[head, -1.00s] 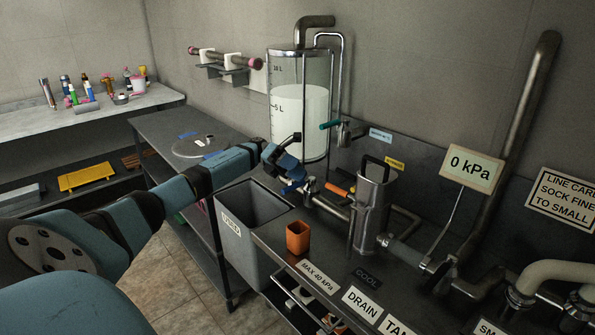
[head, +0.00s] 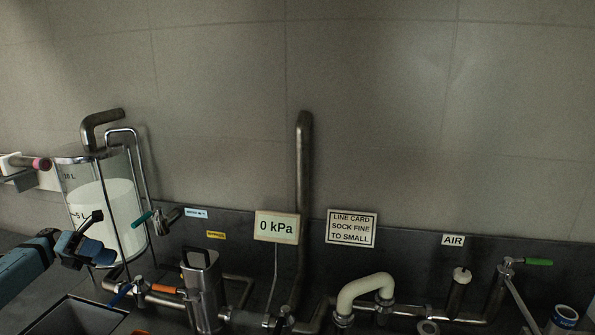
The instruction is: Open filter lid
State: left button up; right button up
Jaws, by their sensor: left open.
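The filter is a steel cylinder (head: 206,296) standing in the pipework at the lower left. Its lid (head: 198,268) has a black loop handle (head: 199,251) and sits on top of the cylinder. My left gripper (head: 96,238) is open and empty, in front of the lower part of the glass tank. It is to the left of the lid handle and apart from it. The lower end of the filter is cut off by the picture edge. My right gripper does not show.
The glass tank (head: 100,200) holds white liquid. An orange-handled valve (head: 166,289) and a blue-handled valve (head: 122,293) lie between gripper and filter. Pale bent pipe (head: 365,286) and a green-handled air valve (head: 537,262) stand right.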

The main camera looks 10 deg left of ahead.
aim_at(200, 269)
jog(key=k, duration=0.9)
